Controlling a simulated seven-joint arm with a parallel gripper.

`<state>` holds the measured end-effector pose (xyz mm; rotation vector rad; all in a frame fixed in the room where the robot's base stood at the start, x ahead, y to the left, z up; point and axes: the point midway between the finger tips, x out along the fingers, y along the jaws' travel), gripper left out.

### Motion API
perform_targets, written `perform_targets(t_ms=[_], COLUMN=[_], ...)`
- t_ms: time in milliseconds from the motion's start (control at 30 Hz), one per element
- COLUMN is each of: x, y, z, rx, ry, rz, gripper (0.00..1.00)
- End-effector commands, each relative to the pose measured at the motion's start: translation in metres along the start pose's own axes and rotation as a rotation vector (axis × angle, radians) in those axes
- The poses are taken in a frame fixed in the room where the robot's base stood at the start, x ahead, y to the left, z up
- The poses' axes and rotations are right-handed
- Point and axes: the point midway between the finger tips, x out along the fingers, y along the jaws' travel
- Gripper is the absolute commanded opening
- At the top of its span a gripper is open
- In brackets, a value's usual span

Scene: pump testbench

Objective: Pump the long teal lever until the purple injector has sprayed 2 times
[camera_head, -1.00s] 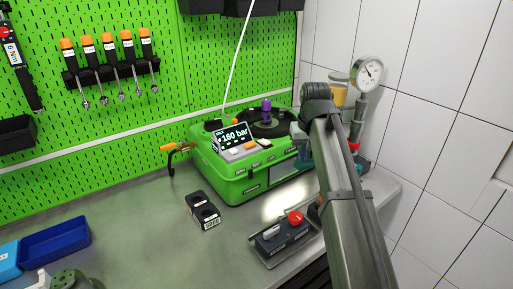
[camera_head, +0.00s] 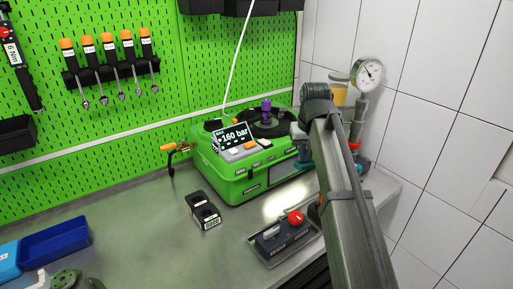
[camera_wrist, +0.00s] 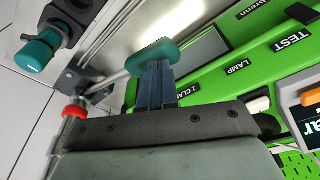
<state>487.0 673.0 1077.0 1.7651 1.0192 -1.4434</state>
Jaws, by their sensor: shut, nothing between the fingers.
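The purple injector (camera_head: 267,106) stands upright over the dark round chamber on the green pump bench (camera_head: 235,185). No spray shows at it. In the wrist view, the lever's teal grip (camera_wrist: 153,56) sits at the end of a silver rod that runs toward the lower left. My gripper (camera_wrist: 157,78) is shut and empty, its fingertips right at the teal grip. I cannot tell whether they touch it.
A display (camera_head: 235,136) reads 160 bar. A pressure gauge (camera_head: 369,71) stands at the back right. A second teal knob (camera_wrist: 37,55) is at left in the wrist view.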

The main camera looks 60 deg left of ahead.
Motion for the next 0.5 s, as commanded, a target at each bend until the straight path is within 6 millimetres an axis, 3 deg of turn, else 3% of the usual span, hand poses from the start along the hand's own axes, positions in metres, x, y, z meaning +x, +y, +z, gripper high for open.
perform_targets(t_ms=[267,500], x=[-0.004,-0.021], y=[0.000,0.000], z=[-0.001,-0.005], rx=[0.000,0.000], ry=[0.000,0.000], rz=[0.000,0.000], gripper=[0.00,0.00])
